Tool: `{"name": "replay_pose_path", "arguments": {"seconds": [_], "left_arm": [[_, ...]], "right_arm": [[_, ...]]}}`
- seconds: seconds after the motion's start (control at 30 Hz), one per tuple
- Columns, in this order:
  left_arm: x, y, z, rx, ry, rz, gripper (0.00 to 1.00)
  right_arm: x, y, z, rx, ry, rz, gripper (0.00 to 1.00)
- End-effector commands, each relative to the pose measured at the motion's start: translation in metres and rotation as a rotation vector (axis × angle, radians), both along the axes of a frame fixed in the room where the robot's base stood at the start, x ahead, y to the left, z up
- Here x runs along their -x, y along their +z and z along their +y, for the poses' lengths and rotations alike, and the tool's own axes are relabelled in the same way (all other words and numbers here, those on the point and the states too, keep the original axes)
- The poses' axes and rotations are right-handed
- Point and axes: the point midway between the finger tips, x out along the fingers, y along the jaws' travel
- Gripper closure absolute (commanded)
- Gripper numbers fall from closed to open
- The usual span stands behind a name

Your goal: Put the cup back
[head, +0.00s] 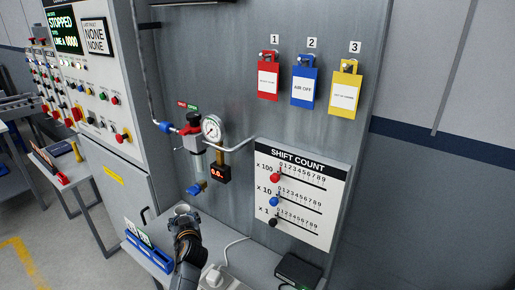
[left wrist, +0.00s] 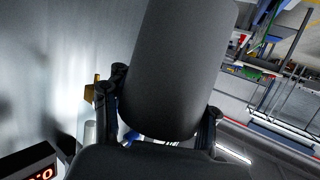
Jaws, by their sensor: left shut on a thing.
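My left gripper (head: 186,226) reaches in from the bottom of the head view and is over the grey bench, in front of the metal panel. It is shut on the cup (head: 182,209), of which only the top part shows beyond the fingers. In the left wrist view the cup (left wrist: 185,65) is a plain dark grey cylinder, held between the two black fingers (left wrist: 165,105). Its lower end is partly hidden by the gripper. I cannot tell whether the cup touches the bench. My right gripper is not in view.
A valve with a gauge (head: 212,128) and a red-lit display (head: 220,173) is on the panel above. A black box (head: 298,271) stands on the bench at right. The shift count board (head: 300,190) hangs behind.

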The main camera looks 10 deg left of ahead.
Motion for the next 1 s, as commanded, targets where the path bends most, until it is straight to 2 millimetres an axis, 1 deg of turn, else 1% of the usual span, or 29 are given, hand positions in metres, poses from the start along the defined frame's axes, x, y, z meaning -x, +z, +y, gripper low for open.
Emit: {"name": "replay_pose_path", "arguments": {"seconds": [0.03,0.13,0.27,0.37,0.47,0.63,0.7,0.8,0.9,1.0], "left_arm": [[0.001,0.001,0.000,-0.001,0.000,-0.002,0.72],[0.006,0.005,0.001,-0.002,-0.005,-0.004,0.72],[0.023,0.018,-0.005,-0.005,-0.031,-0.004,0.73],[0.043,0.031,-0.020,-0.005,-0.077,-0.004,0.73],[0.066,0.043,-0.046,-0.004,-0.146,-0.002,0.73],[0.114,0.058,-0.103,-0.001,-0.304,0.001,0.73],[0.135,0.062,-0.127,0.000,-0.376,0.003,0.73],[0.164,0.068,-0.157,0.002,-0.468,0.003,0.73],[0.186,0.073,-0.178,0.001,-0.539,0.002,0.73],[0.199,0.077,-0.190,0.002,-0.580,0.001,0.73]], "right_arm": [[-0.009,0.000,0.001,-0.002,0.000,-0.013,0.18],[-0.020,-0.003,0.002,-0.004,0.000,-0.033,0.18],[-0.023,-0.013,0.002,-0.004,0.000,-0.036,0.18],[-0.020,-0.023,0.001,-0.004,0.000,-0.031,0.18],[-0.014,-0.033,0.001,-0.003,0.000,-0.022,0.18],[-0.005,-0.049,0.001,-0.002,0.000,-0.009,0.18],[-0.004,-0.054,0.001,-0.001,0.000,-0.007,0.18],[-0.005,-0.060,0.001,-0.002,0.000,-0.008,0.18],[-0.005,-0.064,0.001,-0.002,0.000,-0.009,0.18],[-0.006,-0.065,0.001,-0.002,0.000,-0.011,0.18]]}}
